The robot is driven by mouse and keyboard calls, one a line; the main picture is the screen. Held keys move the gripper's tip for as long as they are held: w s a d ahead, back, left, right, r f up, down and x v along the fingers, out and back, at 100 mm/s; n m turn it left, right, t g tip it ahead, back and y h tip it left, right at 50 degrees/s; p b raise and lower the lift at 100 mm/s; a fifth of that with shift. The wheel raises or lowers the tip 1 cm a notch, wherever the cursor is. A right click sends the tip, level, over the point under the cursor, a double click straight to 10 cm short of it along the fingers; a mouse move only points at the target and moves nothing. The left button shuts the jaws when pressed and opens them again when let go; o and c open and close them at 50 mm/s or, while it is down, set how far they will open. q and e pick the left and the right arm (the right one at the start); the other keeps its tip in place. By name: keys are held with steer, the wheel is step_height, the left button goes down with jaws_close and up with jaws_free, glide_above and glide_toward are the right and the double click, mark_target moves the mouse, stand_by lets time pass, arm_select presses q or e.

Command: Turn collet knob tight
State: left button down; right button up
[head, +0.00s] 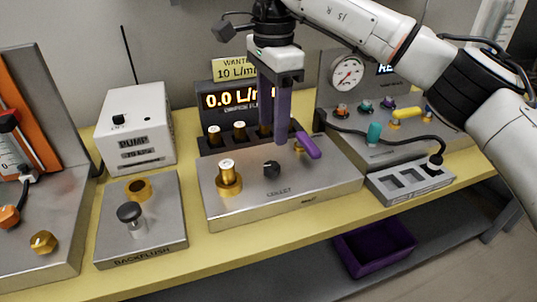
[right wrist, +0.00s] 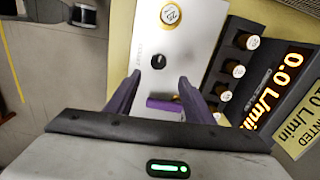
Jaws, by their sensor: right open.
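The metal block marked COLLET (head: 325,178) stands on the bench. A purple bar (head: 308,146) sticks out on the block's right part, beside a small brass piece (head: 298,148). My right gripper (head: 280,138) points down over the block with purple fingers. In the right wrist view the fingers (right wrist: 160,95) are apart, with the purple bar (right wrist: 163,103) showing between them and the black knob (right wrist: 158,62) beyond. I cannot tell whether the fingers touch the bar. My left gripper is not in view.
A brass fitting with a white top (head: 228,180) stands on the block's left. Behind are several capped brass pieces and a display (head: 233,98) reading 0.0. The BACKFLUSH box (head: 165,243) is left; a grey slotted tray (head: 383,190) is right. A purple bin (head: 345,262) sits below.

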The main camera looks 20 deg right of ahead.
mark_target(272, 165)
steer(key=f, duration=0.9)
steer(key=shift+s+f, duration=0.25)
steer(key=shift+a, duration=0.1)
steer(key=c, duration=1)
